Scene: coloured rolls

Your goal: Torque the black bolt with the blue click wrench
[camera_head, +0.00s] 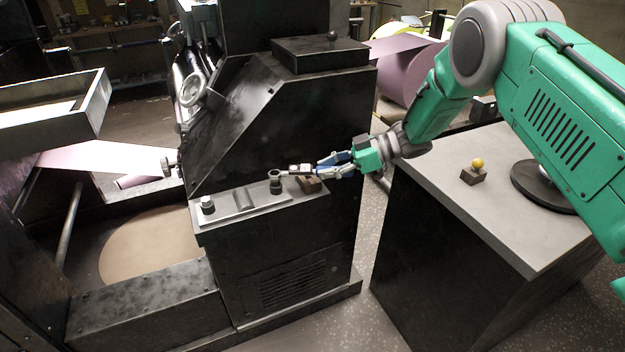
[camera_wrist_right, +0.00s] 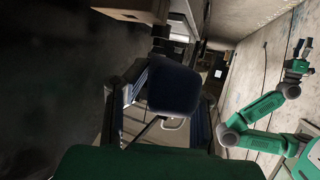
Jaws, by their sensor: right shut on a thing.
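The black bolt (camera_head: 276,187) stands upright on the grey ledge of the black machine. The blue click wrench (camera_head: 298,169) lies roughly level, with its head at the top of the bolt; whether it is fully seated I cannot tell. My right gripper (camera_head: 334,165) is shut on the wrench's blue handle, to the right of the bolt. In the right wrist view, a dark blue piece (camera_wrist_right: 175,90) sits between the fingers. A green arm there ends in a small gripper (camera_wrist_right: 298,66), seemingly my left; its jaws are too small to read.
On the ledge (camera_head: 228,225) are a pale-topped bolt (camera_head: 207,204), a grey block (camera_head: 244,200) and a brown block (camera_head: 309,184). The sloped machine housing (camera_head: 260,130) rises behind. A grey-topped cabinet (camera_head: 500,215) at right carries a yellow-knobbed block (camera_head: 474,174).

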